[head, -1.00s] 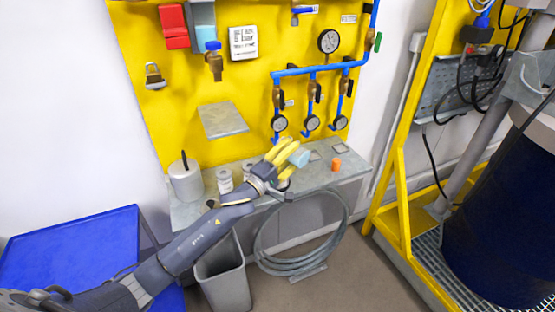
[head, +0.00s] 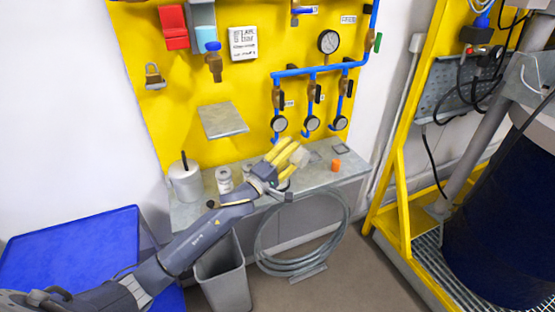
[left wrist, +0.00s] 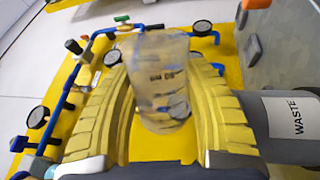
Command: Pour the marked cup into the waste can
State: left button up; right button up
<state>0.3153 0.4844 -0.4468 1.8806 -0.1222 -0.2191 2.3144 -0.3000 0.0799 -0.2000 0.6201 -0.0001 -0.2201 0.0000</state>
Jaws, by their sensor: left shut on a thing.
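My left gripper (head: 291,158) has yellow fingers shut on a clear, greyish cup (head: 301,157) above the bench. In the left wrist view the cup (left wrist: 160,80) stands between the two fingers, see-through, with dark markings on its wall. I cannot make out any liquid in it. A grey can with a white WASTE label (left wrist: 303,116) shows at the right of the left wrist view, close beside the right-hand finger. In the head view my gripper and wrist cover much of that spot, so I cannot clearly make out the can there. My right gripper is not in view.
Blue pipes with gauges (head: 311,123) hang on the yellow panel behind. A bin (head: 225,280) and a coiled hose (head: 335,240) are below.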

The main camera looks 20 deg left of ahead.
pick_arm(q)
jog(key=shift+f+m, duration=0.35)
jog(key=shift+m, duration=0.25)
jog(key=shift+s+d+f+m+h, duration=0.25)
jog(key=shift+d+m, duration=0.25)
jog(key=shift+m, duration=0.3)
jog(key=shift+f, duration=0.1)
